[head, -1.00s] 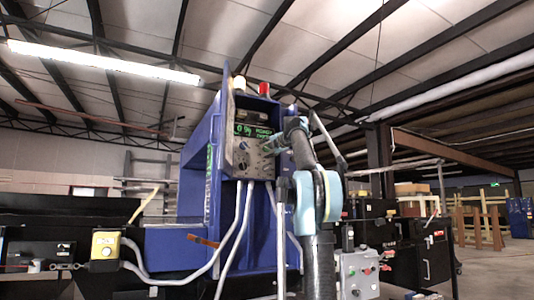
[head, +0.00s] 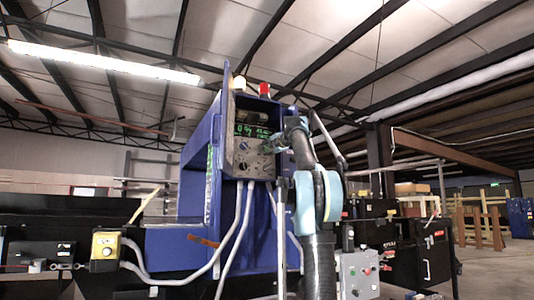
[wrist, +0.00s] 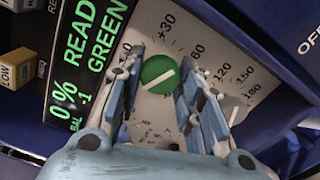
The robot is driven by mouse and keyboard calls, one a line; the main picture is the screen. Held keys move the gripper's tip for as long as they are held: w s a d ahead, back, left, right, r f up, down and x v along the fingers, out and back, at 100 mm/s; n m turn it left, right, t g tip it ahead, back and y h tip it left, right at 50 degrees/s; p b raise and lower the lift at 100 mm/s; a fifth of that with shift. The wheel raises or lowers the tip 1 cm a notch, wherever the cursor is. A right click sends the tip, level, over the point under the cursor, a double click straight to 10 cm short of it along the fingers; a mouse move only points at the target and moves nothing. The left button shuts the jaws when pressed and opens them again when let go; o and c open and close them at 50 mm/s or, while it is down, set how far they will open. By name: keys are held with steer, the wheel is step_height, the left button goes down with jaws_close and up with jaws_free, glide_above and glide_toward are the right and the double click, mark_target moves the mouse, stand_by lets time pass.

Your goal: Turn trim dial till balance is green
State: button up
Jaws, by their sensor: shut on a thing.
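The trim dial (wrist: 158,74) is a round green knob with a white pointer line, on a pale scale plate (wrist: 205,40) with printed numbers. My gripper (wrist: 160,80) has one finger on each side of the dial and is shut on it. The display (wrist: 88,50) left of the dial glows green; it shows "0%", "BAL -1", "GREEN" and a word starting "READ", cut by the picture edge. In the head view my gripper (head: 274,146) is at the grey control panel (head: 250,165), and the dial there is hidden or too small to tell.
A blue cabinet (head: 197,180) houses the panel, with a red lamp (head: 264,88) on top and pale cables (head: 238,225) hanging below. A yellow box (head: 105,245) stands left. A grey button box (head: 358,272) stands lower right, close to my arm. A yellow "LOW" button (wrist: 15,70) lies left of the display.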

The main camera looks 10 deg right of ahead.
steer(key=o, duration=1.1)
steer(key=shift+w+d, duration=0.1)
steer(key=shift+c, duration=0.2)
steer(key=v, duration=1.2)
